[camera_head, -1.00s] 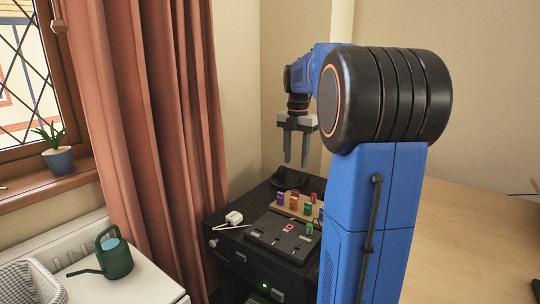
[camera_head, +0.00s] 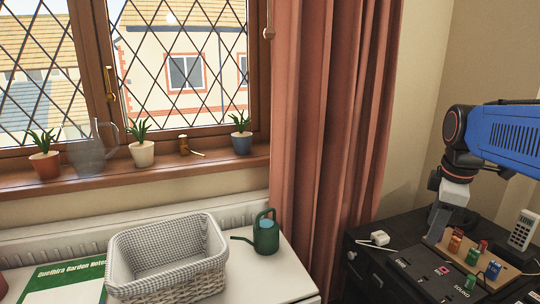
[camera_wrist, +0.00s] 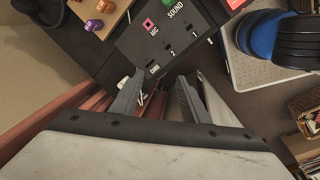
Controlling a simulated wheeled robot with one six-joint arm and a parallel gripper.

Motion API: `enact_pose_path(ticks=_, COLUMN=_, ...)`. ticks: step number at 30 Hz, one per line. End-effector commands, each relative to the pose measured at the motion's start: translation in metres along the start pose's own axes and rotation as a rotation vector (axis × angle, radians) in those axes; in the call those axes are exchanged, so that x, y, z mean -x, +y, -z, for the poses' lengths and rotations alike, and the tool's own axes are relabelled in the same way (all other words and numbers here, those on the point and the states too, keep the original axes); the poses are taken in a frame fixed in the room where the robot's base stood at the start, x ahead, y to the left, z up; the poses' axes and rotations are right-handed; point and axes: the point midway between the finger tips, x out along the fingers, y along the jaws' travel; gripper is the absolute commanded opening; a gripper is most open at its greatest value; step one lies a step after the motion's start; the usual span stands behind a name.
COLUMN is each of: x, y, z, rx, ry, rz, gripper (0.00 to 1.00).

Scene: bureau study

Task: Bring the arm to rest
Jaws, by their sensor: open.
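My gripper (camera_head: 437,218) shows at the right of the head view, pointing down near the black cabinet top. In the wrist view my gripper (camera_wrist: 158,98) has its two grey fingers apart, with nothing seen between them but background. My blue arm runs off the right edge of the head view. The black panel marked SOUND (camera_wrist: 165,42) lies beyond the fingertips in the wrist view. Whether the fingers touch anything below cannot be told.
The black cabinet (camera_head: 372,268) carries the panel, a wooden board (camera_head: 440,247) with several coloured blocks, and a white plug (camera_head: 379,238). Left are a green watering can (camera_head: 266,236) and a wicker basket (camera_head: 170,280) on a white top. Potted plants line the windowsill (camera_head: 200,163).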

Motion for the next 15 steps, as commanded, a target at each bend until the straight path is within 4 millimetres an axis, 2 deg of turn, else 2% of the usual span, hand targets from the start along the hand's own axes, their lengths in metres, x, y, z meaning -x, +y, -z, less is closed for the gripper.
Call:
enact_pose_path(ticks=1, x=-0.002, y=-0.017, z=0.004, rx=-0.056, ry=0.009, rz=-0.013, gripper=0.41)
enact_pose_path(ticks=3, x=-0.007, y=-0.038, z=0.008, rx=-0.156, ry=0.024, rz=-0.03, gripper=0.41)
enact_pose_path(ticks=15, x=-0.048, y=-0.148, z=0.015, rx=-0.72, ry=0.153, rz=-0.078, gripper=0.41)
